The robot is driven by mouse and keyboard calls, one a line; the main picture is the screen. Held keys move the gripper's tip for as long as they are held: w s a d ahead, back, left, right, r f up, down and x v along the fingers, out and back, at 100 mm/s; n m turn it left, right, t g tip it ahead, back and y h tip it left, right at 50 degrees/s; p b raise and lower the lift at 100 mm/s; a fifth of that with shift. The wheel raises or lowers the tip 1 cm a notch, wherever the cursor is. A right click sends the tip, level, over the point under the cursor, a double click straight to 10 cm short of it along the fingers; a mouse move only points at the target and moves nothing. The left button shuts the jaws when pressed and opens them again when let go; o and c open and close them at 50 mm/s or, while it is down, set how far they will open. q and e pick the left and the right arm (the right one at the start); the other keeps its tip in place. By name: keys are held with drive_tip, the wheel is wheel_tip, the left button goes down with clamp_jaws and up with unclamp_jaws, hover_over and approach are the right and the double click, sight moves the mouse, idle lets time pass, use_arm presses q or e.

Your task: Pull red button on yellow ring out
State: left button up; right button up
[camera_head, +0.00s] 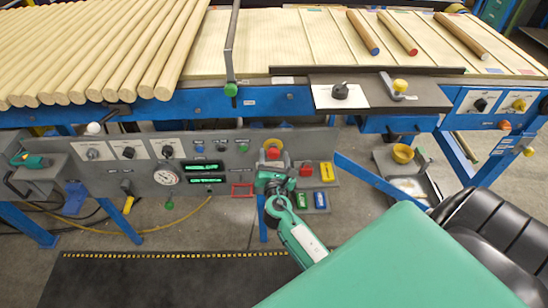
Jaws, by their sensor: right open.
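The red button (273,153) sits on a yellow ring (273,143) near the right part of the grey control panel (230,150). My right gripper (273,164) is at the panel, directly at the button's lower side. Its jaws are open, with the button at their tips. The gripper hides the lower part of the button and ring, and I cannot tell whether the fingers touch it. My left gripper is not in view.
A gauge (166,174), green displays (206,179) and several knobs lie to the left on the panel. Red (306,170) and yellow (327,171) blocks are close on the right. A blue beam (375,178) slopes behind my arm. Wooden rods (85,60) lie above.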

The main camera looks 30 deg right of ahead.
drive_tip(key=shift+s+a, duration=0.2)
drive_tip(key=shift+s, duration=0.1)
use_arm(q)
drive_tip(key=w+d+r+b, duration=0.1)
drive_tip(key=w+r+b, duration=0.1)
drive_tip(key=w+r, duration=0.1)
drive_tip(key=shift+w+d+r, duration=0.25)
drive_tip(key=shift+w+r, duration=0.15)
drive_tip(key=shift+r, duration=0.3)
use_arm(e)
drive_tip(key=v, duration=1.3)
